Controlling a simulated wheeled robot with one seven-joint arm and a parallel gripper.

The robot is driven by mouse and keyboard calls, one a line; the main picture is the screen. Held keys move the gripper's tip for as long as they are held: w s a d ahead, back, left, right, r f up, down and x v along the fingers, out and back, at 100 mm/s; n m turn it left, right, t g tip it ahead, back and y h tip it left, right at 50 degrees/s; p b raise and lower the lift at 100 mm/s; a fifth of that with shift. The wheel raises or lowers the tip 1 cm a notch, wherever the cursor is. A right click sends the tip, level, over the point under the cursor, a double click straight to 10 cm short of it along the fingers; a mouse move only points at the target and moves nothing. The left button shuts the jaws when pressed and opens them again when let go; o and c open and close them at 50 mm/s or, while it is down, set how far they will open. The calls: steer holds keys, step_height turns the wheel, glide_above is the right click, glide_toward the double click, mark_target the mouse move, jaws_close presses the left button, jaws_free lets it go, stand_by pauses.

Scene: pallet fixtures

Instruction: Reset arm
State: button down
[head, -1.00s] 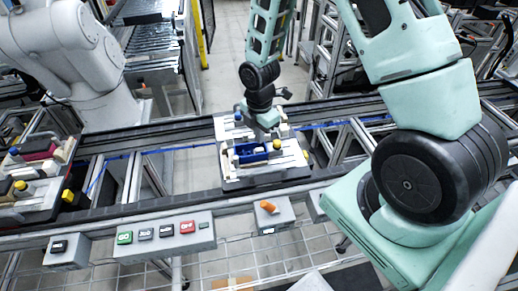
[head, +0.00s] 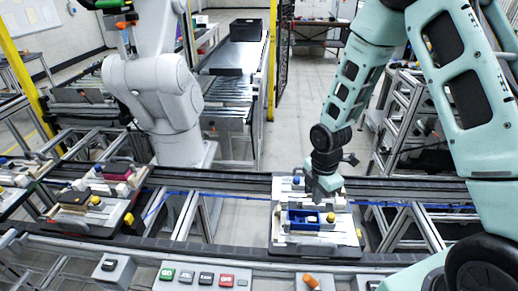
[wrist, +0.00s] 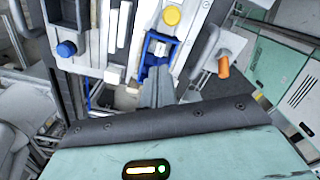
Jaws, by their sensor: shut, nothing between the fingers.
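My gripper (head: 326,192) is shut and empty. It points down just above a light pallet fixture (head: 283,232) on the conveyor line. A blue part (head: 303,217) lies on this fixture below and slightly left of the gripper. In the wrist view, my gripper's grey fingers (wrist: 157,88) show beside the blue part (wrist: 158,60), partly covering it. Whether the fingertips touch anything cannot be told.
A second pallet fixture with a dark red part (head: 117,171) stands at the left. A control box (head: 204,278) with buttons and an orange knob (head: 311,281) line the front edge. A white robot arm (head: 155,85) stands behind the conveyor.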

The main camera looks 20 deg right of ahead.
steer(key=shift+a, duration=0.1)
steer(key=s+a+r+m+b, duration=0.3)
steer(key=s+a+b, duration=0.1)
steer(key=a, duration=0.3)
steer(key=s+a+r+m+b, duration=0.2)
steer(key=s+a+m+b, duration=0.15)
steer(key=a, duration=0.25)
steer(key=s+a+r+m+b, duration=0.1)
steer(key=s+a+m+b, duration=0.1)
steer(key=s, duration=0.5)
steer(key=s+a+r+m+b, duration=0.1)
steer(key=s+a+m+b, duration=0.2)
steer(key=s, duration=0.4)
steer(key=shift+s+a+y+b, duration=0.2)
steer(key=shift+y+b, duration=0.1)
steer(key=shift+b, duration=0.2)
